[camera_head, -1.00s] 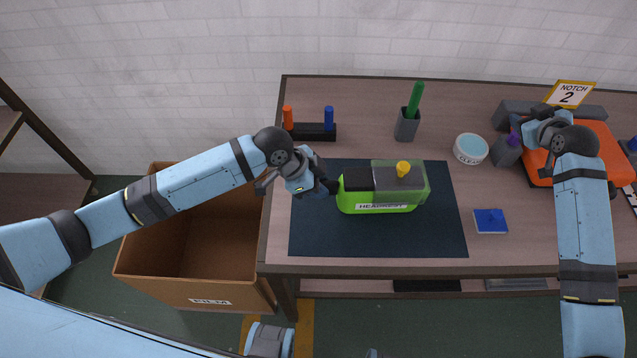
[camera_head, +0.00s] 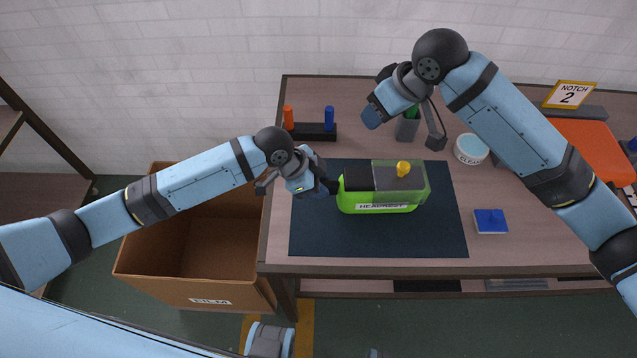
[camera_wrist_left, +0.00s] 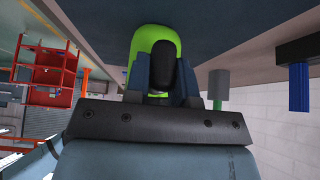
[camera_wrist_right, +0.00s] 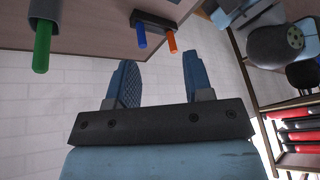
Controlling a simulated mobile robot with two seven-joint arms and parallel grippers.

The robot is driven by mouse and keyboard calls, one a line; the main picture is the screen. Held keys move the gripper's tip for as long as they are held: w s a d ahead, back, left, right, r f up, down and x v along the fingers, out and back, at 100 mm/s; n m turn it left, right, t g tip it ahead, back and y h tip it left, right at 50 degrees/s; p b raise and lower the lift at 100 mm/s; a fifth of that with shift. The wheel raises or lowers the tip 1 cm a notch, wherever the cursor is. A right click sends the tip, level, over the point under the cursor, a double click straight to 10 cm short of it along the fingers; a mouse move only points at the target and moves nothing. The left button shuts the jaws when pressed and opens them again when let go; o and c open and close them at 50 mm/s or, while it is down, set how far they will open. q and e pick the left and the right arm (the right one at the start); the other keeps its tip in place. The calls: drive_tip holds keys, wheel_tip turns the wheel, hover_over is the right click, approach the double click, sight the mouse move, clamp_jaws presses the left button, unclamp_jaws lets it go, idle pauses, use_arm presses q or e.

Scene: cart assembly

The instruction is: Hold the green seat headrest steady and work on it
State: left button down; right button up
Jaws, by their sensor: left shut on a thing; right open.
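The green seat headrest (camera_head: 376,208) lies on the dark mat (camera_head: 310,235), with its label facing the front. Its left top is black, and a clear greenish film with a yellow knob (camera_head: 403,168) covers its right part. My left gripper (camera_head: 330,187) is shut on the headrest's left end; the left wrist view shows the green end (camera_wrist_left: 155,42) with a black part between the fingers. My right gripper (camera_head: 373,115) is open and empty above the back of the table, left of the grey cup; its spread fingers show in the right wrist view (camera_wrist_right: 160,80).
A grey cup (camera_head: 407,130) with a green stick and a rack (camera_head: 312,133) with orange and blue tools stand at the back. A white round tub (camera_head: 471,149), a blue pad (camera_head: 490,221) and an orange item (camera_head: 585,145) lie right. A film box (camera_head: 215,240) stands left.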

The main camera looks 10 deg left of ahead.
sight(404, 165)
drive_tip(key=d+f+m+h, duration=0.1)
drive_tip(key=d, duration=0.1)
drive_tip(key=s+d+f+m+g+h, duration=0.1)
drive_tip(key=d+h, duration=0.1)
drive_tip(key=s+d+f+m+g+h, duration=0.1)
drive_tip(key=d, duration=0.1)
drive_tip(key=shift+d+f+m, duration=0.25)
drive_tip(key=shift+d+m, duration=0.05)
drive_tip(key=shift+d, duration=0.1)
drive_tip(key=shift+f, duration=4.45)
drive_tip(key=shift+c, duration=0.5)
clamp_jaws()
drive_tip(key=shift+r, duration=0.4)
drive_tip(key=shift+r, duration=4.45)
